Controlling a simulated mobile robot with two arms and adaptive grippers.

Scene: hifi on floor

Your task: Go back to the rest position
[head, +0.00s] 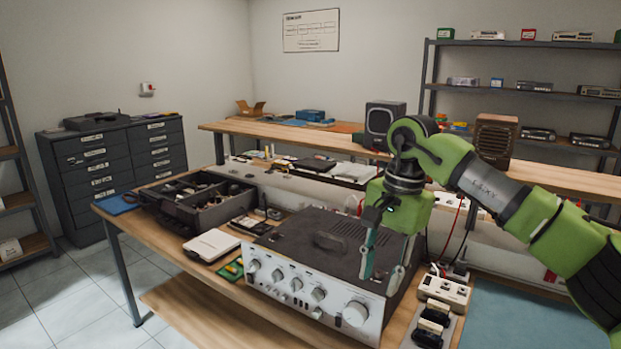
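My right gripper (382,277) hangs at the end of my green arm, which comes in from the right. Its two fingers point down and are spread apart, with nothing seen between them. In the picture it overlaps the right end of the silver hi-fi amplifier (300,292); I cannot tell if it touches it. The amplifier stands on the wooden workbench (235,310), its knobbed front facing me. My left gripper is not in view.
An open dark tool case (172,222) and a white flat device (211,245) lie left of the amplifier. A power strip (444,291) stands to its right, beside a bare blue mat (530,320). A speaker (384,122) stands on the raised shelf behind. Grey drawer cabinets (98,170) stand far left.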

